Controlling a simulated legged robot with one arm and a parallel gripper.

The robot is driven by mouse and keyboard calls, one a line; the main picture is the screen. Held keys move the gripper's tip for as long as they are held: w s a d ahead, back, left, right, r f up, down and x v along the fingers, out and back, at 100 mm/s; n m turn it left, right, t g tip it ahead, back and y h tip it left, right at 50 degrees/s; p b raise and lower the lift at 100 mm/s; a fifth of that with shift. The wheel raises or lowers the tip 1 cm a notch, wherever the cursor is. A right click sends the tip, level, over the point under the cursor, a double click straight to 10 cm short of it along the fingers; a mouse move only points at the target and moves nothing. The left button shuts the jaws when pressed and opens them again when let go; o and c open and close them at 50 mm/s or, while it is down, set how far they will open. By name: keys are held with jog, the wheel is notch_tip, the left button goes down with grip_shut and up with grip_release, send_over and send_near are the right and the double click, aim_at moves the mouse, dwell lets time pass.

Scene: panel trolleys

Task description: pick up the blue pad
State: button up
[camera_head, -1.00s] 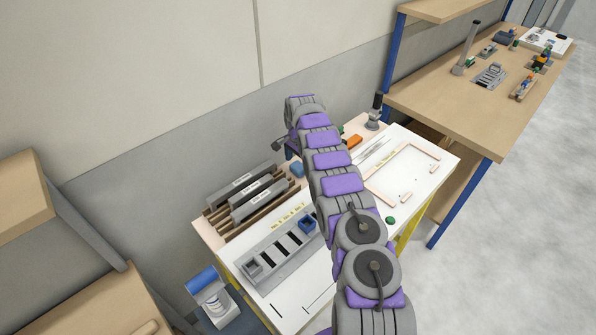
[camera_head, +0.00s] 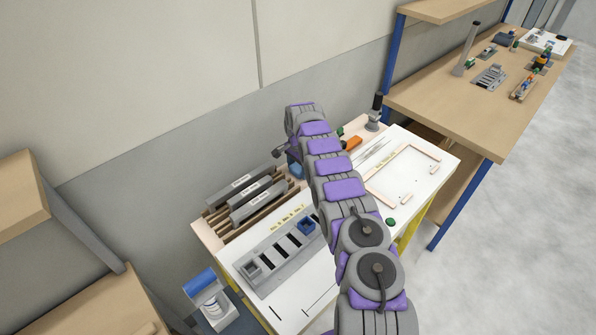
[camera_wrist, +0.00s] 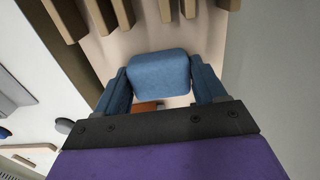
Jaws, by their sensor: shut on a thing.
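The blue pad (camera_wrist: 159,78) is a rounded blue block in the middle of the wrist view. My gripper (camera_wrist: 161,88) has its two blue fingers at the pad's left and right sides, shut on it. In the head view my gripper (camera_head: 291,153) is at the back of the white-topped trolley, right of the rack of grey panels. A bit of the blue pad (camera_head: 297,171) shows just below it. The wrist view shows pale surface close around the pad; I cannot tell whether the pad touches it.
A wooden rack with grey panels (camera_head: 250,190) stands close on the left. A grey slotted tray (camera_head: 282,252) lies in front of it. An orange block (camera_head: 354,143) and a dark upright tool (camera_head: 375,112) are to the right. A wall stands behind the trolley.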

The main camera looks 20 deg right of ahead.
aim_at(298, 167)
jog(key=shift+c, duration=0.9)
notch_tip(298, 167, up, 10)
jog(key=shift+p, duration=1.15)
